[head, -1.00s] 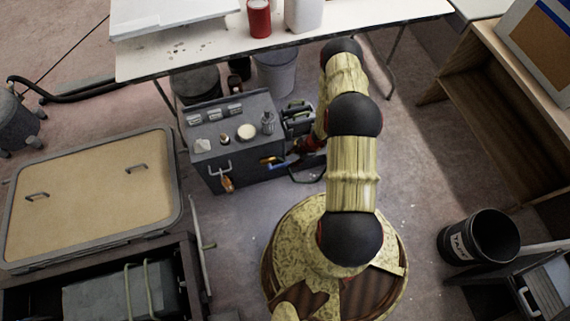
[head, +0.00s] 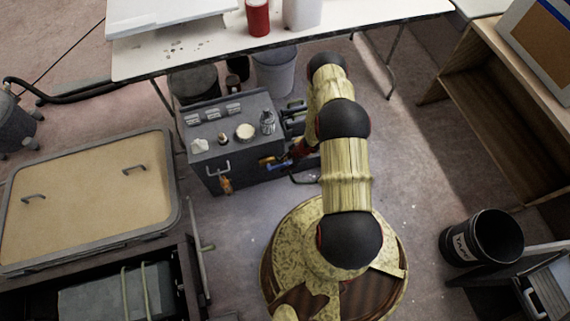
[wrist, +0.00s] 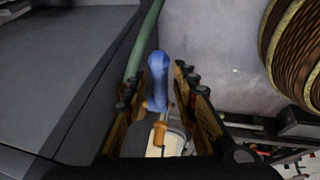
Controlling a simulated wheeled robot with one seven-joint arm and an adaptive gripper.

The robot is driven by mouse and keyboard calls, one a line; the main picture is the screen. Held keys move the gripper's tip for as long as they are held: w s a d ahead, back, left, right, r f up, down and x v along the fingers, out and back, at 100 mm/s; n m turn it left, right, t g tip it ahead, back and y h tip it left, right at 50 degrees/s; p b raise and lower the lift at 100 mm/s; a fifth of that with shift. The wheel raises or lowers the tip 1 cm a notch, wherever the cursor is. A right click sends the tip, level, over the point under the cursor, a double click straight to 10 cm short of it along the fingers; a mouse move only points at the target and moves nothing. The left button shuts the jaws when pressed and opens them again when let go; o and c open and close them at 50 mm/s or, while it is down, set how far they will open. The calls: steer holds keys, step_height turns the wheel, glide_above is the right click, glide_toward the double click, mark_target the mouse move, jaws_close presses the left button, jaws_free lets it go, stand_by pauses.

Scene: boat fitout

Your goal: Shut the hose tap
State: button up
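The tap's blue lever (wrist: 157,78) lies lengthwise between the spread fingers of my gripper (wrist: 160,98) in the wrist view. An orange-brass part (wrist: 160,132) shows just below it. A little bare room shows beside the lever, so the fingers look open around it; contact is hard to judge.
A second orange-brass fitting (head: 225,184) hangs on the cabinet front. A green hose (wrist: 146,40) runs close by the lever. A white table (head: 345,12) stands behind, with buckets (head: 274,72) beneath. Open floor lies to the right, before a black bucket (head: 480,238).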

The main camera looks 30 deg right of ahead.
steer(key=c, duration=0.6)
jaws_close()
